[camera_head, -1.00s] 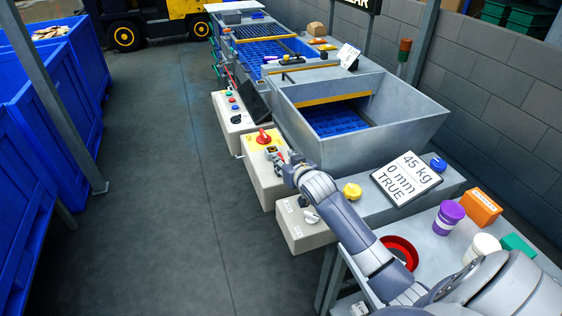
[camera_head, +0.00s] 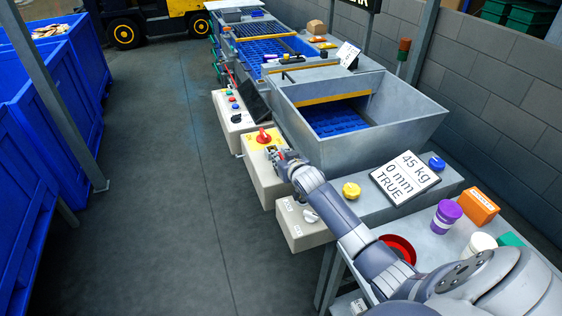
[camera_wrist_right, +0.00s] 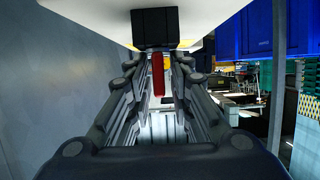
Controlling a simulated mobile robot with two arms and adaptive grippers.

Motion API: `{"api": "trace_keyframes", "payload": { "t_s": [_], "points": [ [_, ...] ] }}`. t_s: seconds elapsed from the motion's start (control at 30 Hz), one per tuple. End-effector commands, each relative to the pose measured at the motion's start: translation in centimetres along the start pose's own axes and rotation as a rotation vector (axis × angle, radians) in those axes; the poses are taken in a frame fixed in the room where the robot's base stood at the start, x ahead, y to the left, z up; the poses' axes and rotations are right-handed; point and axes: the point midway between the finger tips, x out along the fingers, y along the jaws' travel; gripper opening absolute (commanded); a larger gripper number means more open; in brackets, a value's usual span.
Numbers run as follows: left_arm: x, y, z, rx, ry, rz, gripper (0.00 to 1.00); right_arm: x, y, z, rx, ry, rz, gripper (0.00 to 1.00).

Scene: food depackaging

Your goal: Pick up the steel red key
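My right gripper (camera_head: 274,155) is at the front control box (camera_head: 266,181), just below the red rotary handle (camera_head: 263,136) on its yellow plate. In the right wrist view, the gripper (camera_wrist_right: 160,85) has its two fingers apart. A narrow red piece (camera_wrist_right: 157,75) shows between them, under a black block (camera_wrist_right: 155,28). It may be the red key, but I cannot tell for sure. Gaps show on both sides of it, so the fingers do not appear to grip it. In the head view the gripper hides this spot. My left gripper is not in view.
A grey hopper (camera_head: 400,130) stands behind the box. A yellow knob (camera_head: 351,190), a display panel (camera_head: 405,177), a purple-lidded jar (camera_head: 446,216) and a red bowl (camera_head: 400,246) are to the right.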

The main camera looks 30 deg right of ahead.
Motion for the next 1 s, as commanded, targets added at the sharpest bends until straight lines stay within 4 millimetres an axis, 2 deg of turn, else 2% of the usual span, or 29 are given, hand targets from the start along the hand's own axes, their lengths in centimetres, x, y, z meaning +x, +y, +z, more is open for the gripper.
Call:
{"api": "trace_keyframes", "payload": {
  "t_s": [0.47,0.67,0.83,1.0],
  "points": [
    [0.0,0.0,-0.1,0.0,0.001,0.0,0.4,-0.1,0.0,-0.1,0.0,0.001,0.0,0.0],
    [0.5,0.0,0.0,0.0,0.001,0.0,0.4,-0.5,0.1,-1.2,-0.001,0.004,0.001,0.0],
    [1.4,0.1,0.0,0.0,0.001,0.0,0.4,-1.4,0.0,-3.6,-0.001,0.008,0.0,0.0],
    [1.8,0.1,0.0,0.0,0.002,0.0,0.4,-4.0,1.7,-2.2,-0.004,-0.001,0.002,0.0]
  ]
}}
